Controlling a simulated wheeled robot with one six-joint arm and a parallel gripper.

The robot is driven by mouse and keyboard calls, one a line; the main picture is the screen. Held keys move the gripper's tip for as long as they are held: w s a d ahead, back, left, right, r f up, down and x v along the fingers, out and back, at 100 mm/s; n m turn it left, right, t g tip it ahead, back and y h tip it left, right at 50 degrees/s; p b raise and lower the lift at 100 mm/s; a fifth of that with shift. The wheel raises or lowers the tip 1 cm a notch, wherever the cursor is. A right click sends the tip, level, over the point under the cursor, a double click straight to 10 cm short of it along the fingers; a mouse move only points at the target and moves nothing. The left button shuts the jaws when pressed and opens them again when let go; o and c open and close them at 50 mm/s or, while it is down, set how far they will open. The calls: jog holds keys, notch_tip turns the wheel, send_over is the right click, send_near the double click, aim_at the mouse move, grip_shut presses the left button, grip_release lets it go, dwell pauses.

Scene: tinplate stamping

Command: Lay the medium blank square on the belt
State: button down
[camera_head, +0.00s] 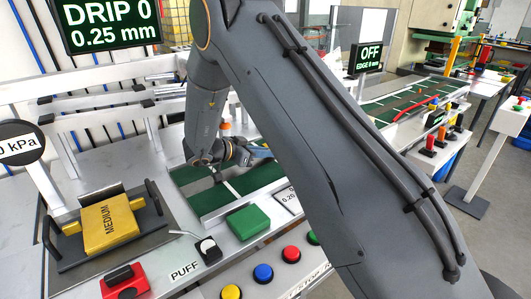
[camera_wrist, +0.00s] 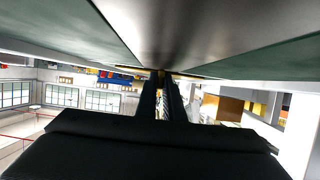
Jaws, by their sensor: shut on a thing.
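My gripper (camera_head: 250,154) is low over the near green belt (camera_head: 258,176), partly hidden behind my arm. In the wrist view its dark fingers (camera_wrist: 163,78) are close together, shut on a thin piece. A grey metallic surface (camera_wrist: 163,30) spreads from the fingertips to the top of that view, with green on both sides. It looks like the held blank over the belt, but its outline is cut off. I cannot tell whether it touches the belt. The blank does not show clearly in the head view.
A yellow block marked MEDIUM (camera_head: 110,225) sits in a black-handled fixture at left. A white frame (camera_head: 105,117) stands behind. Another belt (camera_head: 410,100) lies at right.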

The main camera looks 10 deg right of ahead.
jog(key=shift+f, duration=0.25)
jog(key=shift+s+f, duration=0.25)
jog(key=shift+f, duration=0.1)
jog(key=c, duration=1.9)
grip_release()
jog(key=shift+d+f, duration=0.1)
jog(key=shift+o, duration=0.2)
jog(key=shift+r, duration=0.4)
jog(key=b+v, duration=0.1)
jog(key=v, duration=0.3)
jog(key=b+v, duration=0.1)
jog(key=v, duration=0.7)
jog(key=shift+w+r+b, duration=0.2)
jog(key=shift+r+b, duration=0.2)
jog(key=shift+r, duration=0.05)
